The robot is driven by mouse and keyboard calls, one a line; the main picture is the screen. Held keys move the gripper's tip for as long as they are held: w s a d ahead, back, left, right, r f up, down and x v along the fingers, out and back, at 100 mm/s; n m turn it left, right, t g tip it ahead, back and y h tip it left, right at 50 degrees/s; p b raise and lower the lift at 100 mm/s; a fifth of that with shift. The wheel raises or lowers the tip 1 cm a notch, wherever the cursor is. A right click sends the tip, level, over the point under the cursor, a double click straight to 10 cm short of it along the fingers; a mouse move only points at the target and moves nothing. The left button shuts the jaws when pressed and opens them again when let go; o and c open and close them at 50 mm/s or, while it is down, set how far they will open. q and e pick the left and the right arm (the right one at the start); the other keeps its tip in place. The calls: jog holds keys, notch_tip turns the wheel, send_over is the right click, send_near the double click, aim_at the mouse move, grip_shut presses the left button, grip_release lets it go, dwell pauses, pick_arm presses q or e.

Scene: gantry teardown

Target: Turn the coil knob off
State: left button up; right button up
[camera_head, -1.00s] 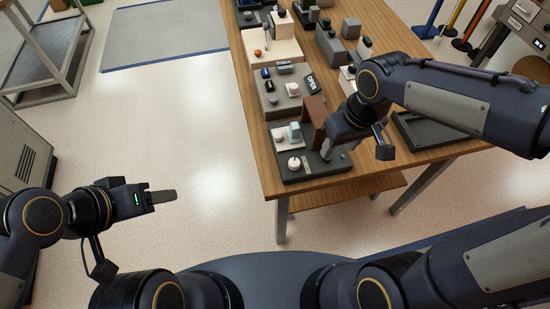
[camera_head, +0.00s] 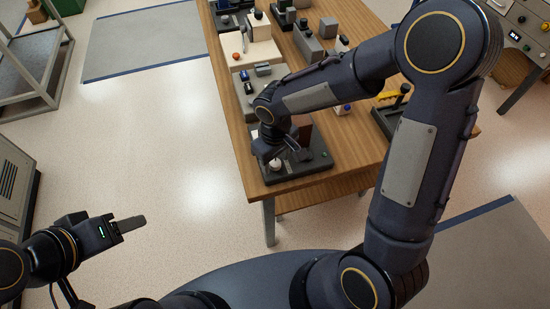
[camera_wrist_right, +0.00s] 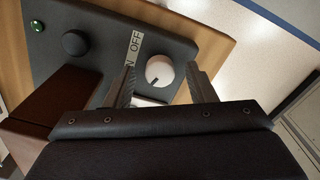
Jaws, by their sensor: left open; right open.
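The knob by the OFF label is a white round dial with a dark pointer mark (camera_wrist_right: 159,70). It sits on a dark control box (camera_head: 318,163) at the near end of the wooden table, and its white edge shows in the head view (camera_head: 275,165). The label (camera_wrist_right: 133,48) reads OFF, with its other word partly hidden by a finger. My right gripper (camera_wrist_right: 164,82) is open, one finger on each side of the white knob; I cannot tell if they touch it. It also shows over the box in the head view (camera_head: 286,155). My left gripper (camera_head: 132,224) is open and empty, over the floor.
A black knob (camera_wrist_right: 75,44) and a green light (camera_wrist_right: 37,25) are on the same box. A brown block (camera_wrist_right: 50,105) stands close beside my right gripper. Other devices (camera_head: 255,52) line the wooden table (camera_head: 350,150) behind.

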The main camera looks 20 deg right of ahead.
jog(key=c, duration=1)
jog(key=shift+o, duration=0.2)
jog(key=shift+f, duration=0.1)
jog(key=shift+m+b, duration=0.9)
jog(key=shift+m, duration=0.2)
jog(key=m+b, duration=0.2)
jog(key=m, duration=0.1)
jog(key=shift+m, duration=0.3)
jog(key=m, duration=0.3)
jog(key=shift+m+b, duration=0.3)
jog(key=shift+b, duration=0.1)
jog(key=shift+m, duration=2.3)
